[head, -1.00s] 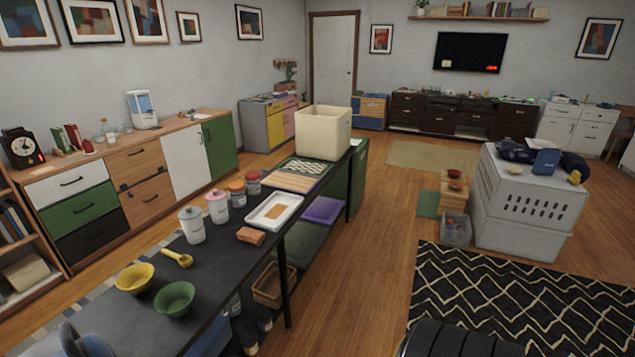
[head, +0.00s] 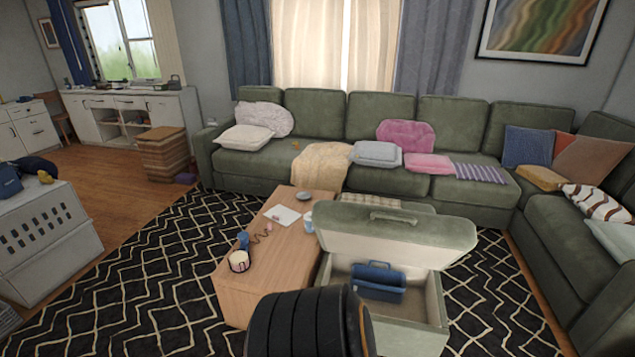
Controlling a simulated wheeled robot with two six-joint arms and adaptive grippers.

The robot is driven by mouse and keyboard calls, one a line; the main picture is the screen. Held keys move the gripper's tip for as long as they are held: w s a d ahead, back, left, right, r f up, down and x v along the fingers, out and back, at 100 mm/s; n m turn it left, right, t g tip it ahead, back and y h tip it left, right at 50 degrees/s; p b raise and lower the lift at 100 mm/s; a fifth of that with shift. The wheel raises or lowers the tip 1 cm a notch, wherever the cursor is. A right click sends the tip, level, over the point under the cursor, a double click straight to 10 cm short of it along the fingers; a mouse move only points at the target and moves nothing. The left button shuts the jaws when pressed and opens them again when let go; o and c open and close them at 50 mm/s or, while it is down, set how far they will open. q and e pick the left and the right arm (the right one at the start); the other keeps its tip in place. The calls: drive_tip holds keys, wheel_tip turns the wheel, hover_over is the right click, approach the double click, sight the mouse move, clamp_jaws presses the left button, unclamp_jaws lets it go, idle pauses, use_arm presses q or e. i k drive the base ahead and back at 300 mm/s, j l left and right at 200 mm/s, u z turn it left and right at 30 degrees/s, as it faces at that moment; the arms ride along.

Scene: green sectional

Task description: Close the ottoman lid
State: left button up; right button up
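The green ottoman (head: 402,337) stands on the patterned rug, right of the wooden coffee table. Its lid (head: 395,232) is raised and tilted, with a handle (head: 394,217) near its upper edge. The ottoman's interior is exposed, and a blue toolbox-like case (head: 378,282) lies inside. A dark ribbed rounded part at the bottom centre covers some of the ottoman's front left and the table's near end. Neither of my grippers shows in the head view.
The coffee table (head: 268,263) holds paper, a mug and small items. A green sectional (head: 305,165) runs behind and along the right. A grey crate (head: 45,245) stands at left. The rug (head: 160,265) is clear between crate and table.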

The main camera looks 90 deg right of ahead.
sight(429, 241)
drive_tip(key=z, duration=3.35)
